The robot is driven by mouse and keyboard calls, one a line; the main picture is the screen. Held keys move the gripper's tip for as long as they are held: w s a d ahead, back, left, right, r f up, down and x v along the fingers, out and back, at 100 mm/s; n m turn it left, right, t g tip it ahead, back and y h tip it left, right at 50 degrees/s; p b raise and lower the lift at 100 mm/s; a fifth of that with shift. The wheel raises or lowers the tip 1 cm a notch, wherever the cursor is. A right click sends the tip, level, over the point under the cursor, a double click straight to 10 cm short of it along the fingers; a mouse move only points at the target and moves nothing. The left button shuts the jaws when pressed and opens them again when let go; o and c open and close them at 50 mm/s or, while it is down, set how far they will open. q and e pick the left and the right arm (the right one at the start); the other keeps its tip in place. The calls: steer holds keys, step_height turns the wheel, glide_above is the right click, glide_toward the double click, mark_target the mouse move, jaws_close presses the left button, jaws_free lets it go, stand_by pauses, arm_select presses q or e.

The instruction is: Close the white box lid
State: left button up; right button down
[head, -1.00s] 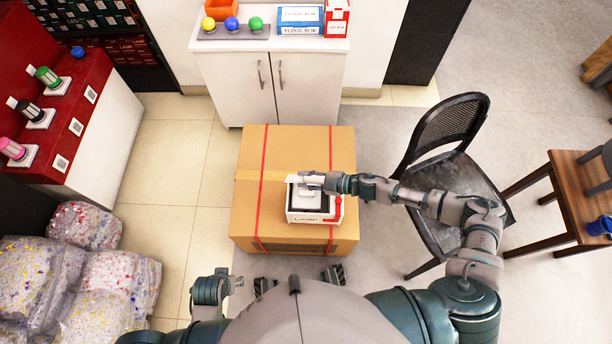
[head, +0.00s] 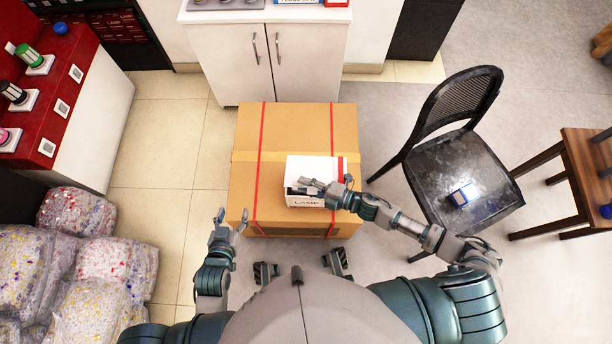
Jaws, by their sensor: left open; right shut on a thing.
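The white box (head: 305,201) with "LAMP" on its front sits on the large cardboard carton (head: 245,185). Its white lid (head: 312,165), with a red stripe at the right, lies over the box top. A thin dark gap shows below the lid's front left edge, so I cannot tell if it is fully down. My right gripper (head: 312,187) is at the lid's front edge, shut on the lid as far as I can see; its fingers hide part of that edge. My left gripper (head: 232,219) is open and empty, left of the carton's front corner.
A wooden table (head: 590,165) is further right. A white cabinet (head: 275,65) stands behind. Bags (head: 115,265) lie at left.

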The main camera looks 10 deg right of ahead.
stand_by(0.4)
steer(key=c, duration=1)
jaws_free()
steer(key=shift+o, duration=0.2)
steer(key=v, duration=1.2)
steer(key=shift+f, duration=0.15)
